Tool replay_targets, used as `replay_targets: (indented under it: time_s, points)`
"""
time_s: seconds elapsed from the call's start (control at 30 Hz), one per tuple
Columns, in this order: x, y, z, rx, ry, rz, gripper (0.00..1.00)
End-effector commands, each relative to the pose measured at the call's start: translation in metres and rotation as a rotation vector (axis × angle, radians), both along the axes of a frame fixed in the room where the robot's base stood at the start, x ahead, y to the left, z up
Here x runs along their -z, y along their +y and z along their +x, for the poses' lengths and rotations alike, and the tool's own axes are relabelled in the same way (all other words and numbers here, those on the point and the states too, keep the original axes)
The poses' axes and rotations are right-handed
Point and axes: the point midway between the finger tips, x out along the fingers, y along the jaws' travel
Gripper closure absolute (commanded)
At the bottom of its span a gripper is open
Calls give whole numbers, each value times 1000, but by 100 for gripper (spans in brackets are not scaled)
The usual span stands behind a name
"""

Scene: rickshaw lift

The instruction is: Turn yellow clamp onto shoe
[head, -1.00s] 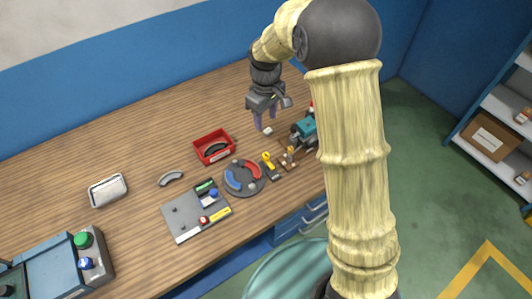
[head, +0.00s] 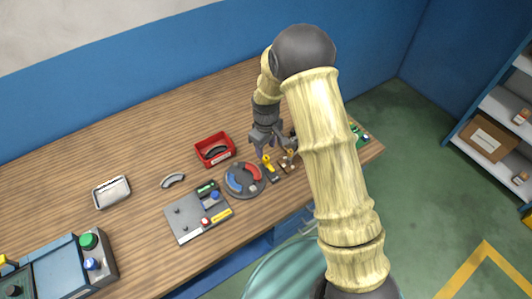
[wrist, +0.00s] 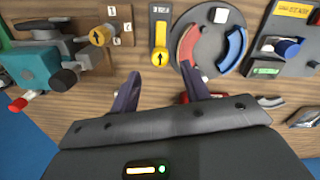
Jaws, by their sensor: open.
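The yellow clamp (wrist: 159,56), marked with a black arrow, sits on a narrow dark plate in the wrist view. In the head view the yellow clamp (head: 267,160) stands just right of a round grey disc (head: 233,187). The disc carries a red curved shoe (wrist: 188,45) and a blue curved shoe (wrist: 235,48), with a white block between them. My gripper (wrist: 160,90) is open and empty, its purple fingers spread on either side of the clamp's line but short of it. In the head view my gripper (head: 267,150) hangs close behind the clamp.
A tan knob with an arrow (wrist: 101,35) and a teal device (wrist: 38,65) lie left of the clamp in the wrist view. A red bin (head: 230,152), a grey control panel (head: 182,222), a grey arc (head: 173,180) and a metal tray (head: 111,192) share the bench.

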Motion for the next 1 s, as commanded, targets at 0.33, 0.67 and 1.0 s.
replay_targets:
  time_s: [0.33,0.67,1.0]
  points:
    - [45,0,0,-1,1,-1,54]
    - [50,0,0,0,-1,0,54]
    - [50,1,1,-2,-3,0,98]
